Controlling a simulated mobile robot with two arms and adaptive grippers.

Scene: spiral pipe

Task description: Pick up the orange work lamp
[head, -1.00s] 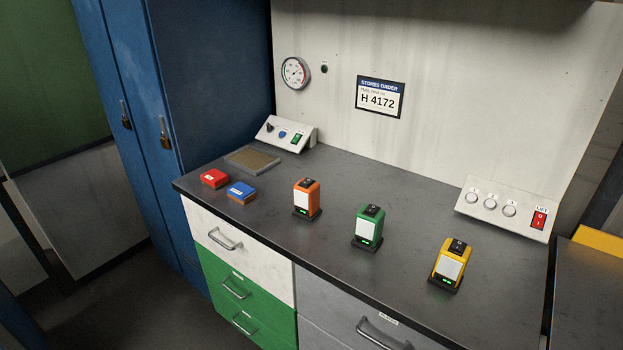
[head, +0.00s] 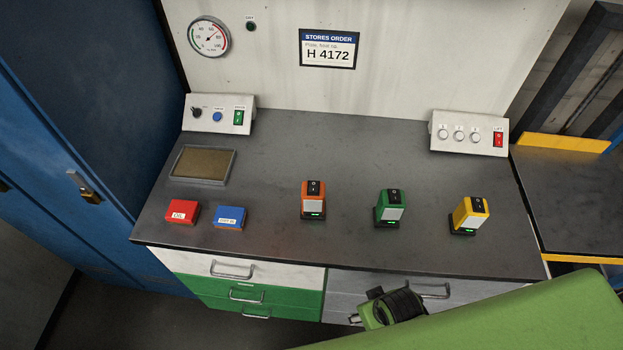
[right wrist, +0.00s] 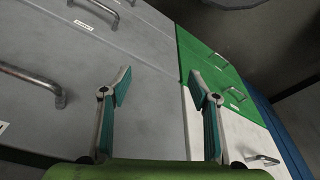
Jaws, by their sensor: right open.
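The orange work lamp (head: 313,201) stands upright on the dark counter (head: 290,160), left of a green lamp (head: 389,208) and a yellow lamp (head: 469,215). It has a black top with a switch and a pale front panel. My right arm comes in from the lower right of the head view, its fingers not clearly seen there. In the right wrist view my right gripper (right wrist: 160,88) is open and empty, facing the drawer fronts. The orange lamp is not in the right wrist view. My left gripper is not in view.
A red box (head: 182,212) and a blue box (head: 230,217) lie left of the orange lamp, near a framed tray (head: 232,166). Control boxes stand at the back left (head: 219,114) and back right (head: 469,134). Drawer handles (head: 233,270) stick out below the counter edge.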

